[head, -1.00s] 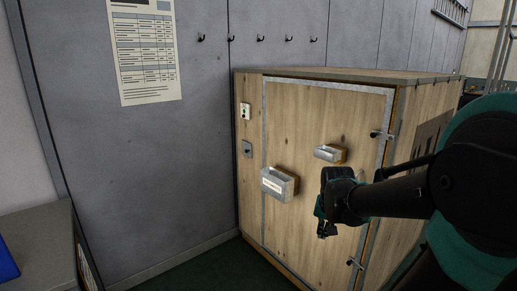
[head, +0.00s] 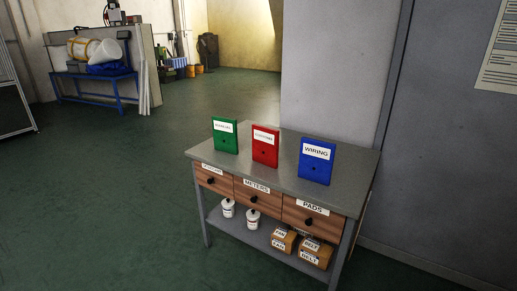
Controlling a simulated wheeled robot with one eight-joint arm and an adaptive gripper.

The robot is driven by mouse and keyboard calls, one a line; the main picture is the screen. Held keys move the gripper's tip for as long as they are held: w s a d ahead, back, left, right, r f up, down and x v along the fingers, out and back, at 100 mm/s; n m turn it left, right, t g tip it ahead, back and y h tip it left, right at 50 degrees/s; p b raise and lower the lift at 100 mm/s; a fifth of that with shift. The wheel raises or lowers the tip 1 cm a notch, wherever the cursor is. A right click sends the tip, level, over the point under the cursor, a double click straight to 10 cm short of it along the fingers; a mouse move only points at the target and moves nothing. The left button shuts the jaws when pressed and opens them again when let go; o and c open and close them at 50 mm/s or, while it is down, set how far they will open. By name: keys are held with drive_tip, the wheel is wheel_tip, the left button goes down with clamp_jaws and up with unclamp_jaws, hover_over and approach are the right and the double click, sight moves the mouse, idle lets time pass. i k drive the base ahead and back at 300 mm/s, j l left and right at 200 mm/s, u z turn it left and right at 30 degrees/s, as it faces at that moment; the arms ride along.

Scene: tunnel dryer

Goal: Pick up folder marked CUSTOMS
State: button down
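Three upright folders stand in a row on top of a grey workbench (head: 345,160) in the head view. The green folder (head: 226,143) is at the left, and its label is too small to read surely. The red folder (head: 265,152) is in the middle, and its white label is not clearly legible. The blue folder (head: 316,169) at the right is marked WIRING. No label reads clearly as CUSTOMS from here. My gripper is outside this view.
The bench has drawers, with METERS (head: 257,188) and PADS (head: 312,208) labels readable. White bottles (head: 253,219) and cardboard boxes (head: 316,253) sit on its lower shelf. A grey wall stands behind and right. Open green floor (head: 110,190) lies left; a blue-framed table (head: 95,78) stands farther back.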

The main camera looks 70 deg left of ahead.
sight(265, 140)
drive_tip(key=u, duration=2.45)
